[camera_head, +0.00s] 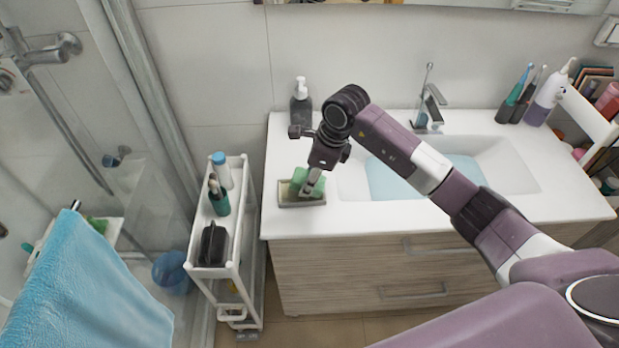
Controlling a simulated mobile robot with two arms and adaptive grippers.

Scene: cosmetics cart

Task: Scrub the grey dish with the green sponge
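The grey dish (302,203) is a small rectangular tray on the left front part of the white counter. The green sponge (308,178) is over the dish, inside its outline, at the fingertips of my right gripper (311,185). The gripper points down and its fingers appear closed about the sponge. The fingers partly cover the sponge, and whether its underside touches the dish floor cannot be told. My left gripper is not in view.
A dark soap dispenser (301,107) stands behind the dish. The sink basin (480,172) and faucet (430,106) lie to the right. A white cart (238,250) with bottles stands left of the counter. A blue towel (85,290) hangs at lower left.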

